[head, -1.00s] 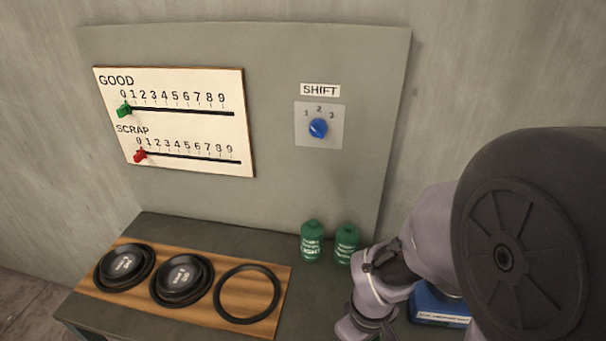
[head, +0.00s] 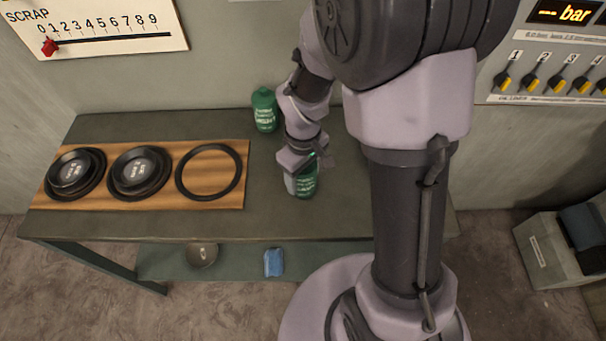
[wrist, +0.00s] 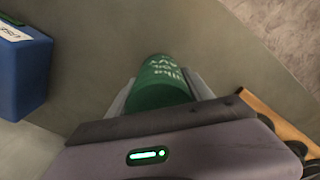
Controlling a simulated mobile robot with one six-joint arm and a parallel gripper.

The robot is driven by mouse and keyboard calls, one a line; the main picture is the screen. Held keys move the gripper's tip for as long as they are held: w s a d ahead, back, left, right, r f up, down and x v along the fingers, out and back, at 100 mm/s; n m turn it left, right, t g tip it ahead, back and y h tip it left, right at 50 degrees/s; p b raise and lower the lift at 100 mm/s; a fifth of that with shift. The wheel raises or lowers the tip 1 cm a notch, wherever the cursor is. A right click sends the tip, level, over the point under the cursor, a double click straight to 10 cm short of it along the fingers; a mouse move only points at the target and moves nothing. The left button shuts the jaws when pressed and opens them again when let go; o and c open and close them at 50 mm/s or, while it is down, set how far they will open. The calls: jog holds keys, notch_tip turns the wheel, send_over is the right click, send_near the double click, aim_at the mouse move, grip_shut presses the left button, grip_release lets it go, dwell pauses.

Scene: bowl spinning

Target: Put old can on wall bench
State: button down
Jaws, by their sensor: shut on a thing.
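My gripper (head: 304,178) is shut on a green can (head: 308,185) near the front edge of the bench. The held can also shows between the fingers in the wrist view (wrist: 160,83). I cannot tell if it touches the bench top. A second green can (head: 264,112) with a pale label stands upright on the bench (head: 150,125) near the wall, left of my arm. The bench stands against the wall. Which can is the old one is not clear from the labels.
A wooden board (head: 240,195) on the bench's left carries two dark lidded discs and an empty black ring (head: 208,172). A blue box (wrist: 22,75) sits at the left in the wrist view. A lower shelf holds a bowl (head: 201,255) and a blue item (head: 273,262). A grey bin (head: 550,255) stands right.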

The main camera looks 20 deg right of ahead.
jog(key=shift+c, duration=2.1)
grip_release()
notch_tip(320, 180, up, 12)
jog(key=p, duration=0.5)
jog(key=s+a+r+m+t+y, duration=0.1)
jog(key=s+a+r+m+t, duration=0.1)
jog(key=s+r+m, duration=0.3)
jog(key=s+a+r+m+t+y, duration=0.1)
jog(key=s+a+r+m+t, duration=0.1)
jog(key=s+r, duration=0.5)
notch_tip(320, 180, up, 3)
jog(key=m+t, duration=0.1)
jog(key=m, duration=0.1)
jog(key=shift+s+r+m+t, duration=0.2)
jog(key=shift+s+m+t, duration=0.2)
jog(key=shift+f, duration=0.15)
